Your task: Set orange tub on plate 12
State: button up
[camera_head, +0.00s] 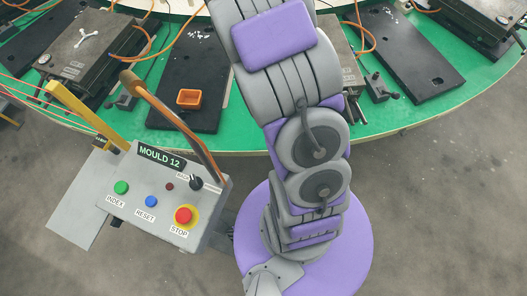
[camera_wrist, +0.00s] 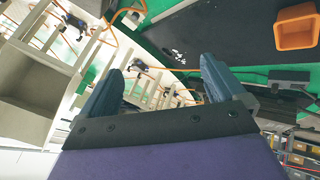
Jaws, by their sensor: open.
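The orange tub (camera_head: 189,97) is a small open square container. It rests upright on a black plate (camera_head: 187,64) on the green carousel, near the rim and left of my arm. It also shows at the upper right of the wrist view (camera_wrist: 297,30). My gripper (camera_wrist: 168,75) is open in the wrist view, with nothing between its two fingers. The tub is apart from the fingers, off to their right. The gripper is hidden in the head view. The control box display reads "MOULD 12"; I see no readable number on the plate itself.
A grey control box (camera_head: 165,195) with buttons stands in front of the carousel, with a yellow post (camera_head: 82,110) and a brown-handled lever (camera_head: 170,120). Metal moulds (camera_head: 90,50) and orange hoses flank the plate. Another black plate (camera_head: 415,60) lies to the right.

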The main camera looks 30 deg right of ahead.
jog(key=s+a+r+m+g, duration=0.2)
jog(key=s+a+r, duration=0.15)
jog(key=s, duration=0.35)
jog(key=s+a+r+m+g, duration=0.15)
jog(key=s+r, duration=0.25)
jog(key=s, duration=0.4)
jog(key=s+a+r+g+y, duration=0.1)
jog(key=s+a, duration=0.4)
jog(key=s, duration=0.4)
jog(key=s+a+r+g+y, duration=0.1)
jog(key=s+a+g, duration=0.1)
jog(key=s+a, duration=0.4)
jog(key=s+a+r+g+y, duration=0.1)
jog(key=s+a+g, duration=0.1)
jog(key=s+a, duration=0.4)
jog(key=s, duration=0.5)
jog(key=shift+s+r+m, duration=0.15)
jog(key=shift+s+m, duration=0.15)
jog(key=shift+m, duration=0.05)
jog(key=shift+a+g, duration=0.2)
jog(key=shift+g, duration=0.05)
